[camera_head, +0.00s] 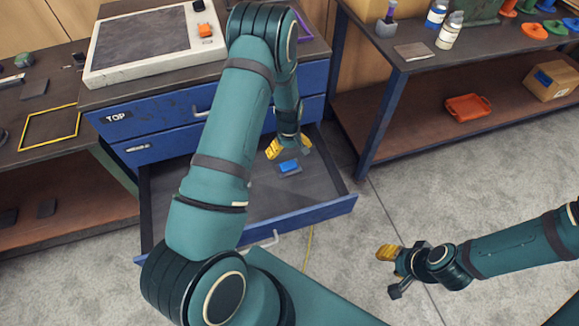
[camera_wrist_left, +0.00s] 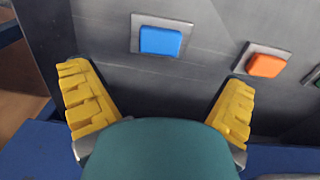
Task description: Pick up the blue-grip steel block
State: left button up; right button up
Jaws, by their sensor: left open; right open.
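The blue-grip steel block (camera_head: 289,167) lies in the open bottom drawer (camera_head: 318,211), towards its right side. In the left wrist view it shows as a blue grip on a square grey steel base (camera_wrist_left: 160,40), lying on the drawer floor ahead of and between the yellow fingers. My left gripper (camera_head: 289,150) is open and empty, pointing down over the drawer close to the block, apart from it; its spread fingers frame the left wrist view (camera_wrist_left: 158,88). My right gripper (camera_head: 392,272) is open and empty over the floor, to the right of the drawer.
An orange-grip block (camera_wrist_left: 265,65) and part of a green-grip one (camera_wrist_left: 314,77) lie in the drawer, to the right in the wrist view. Drawer walls surround the blocks. A shelved bench (camera_head: 395,110) stands at the right.

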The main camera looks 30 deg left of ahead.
pick_arm(q)
send_over(289, 165)
notch_tip(289, 165, down, 4)
jog(key=shift+d+f, duration=0.1)
jog(key=shift+a+f+b, duration=0.2)
jog(key=shift+f+b, duration=0.65)
jog(key=shift+f, duration=1.75)
jog(key=shift+r, duration=0.1)
jog(key=c, duration=1.4)
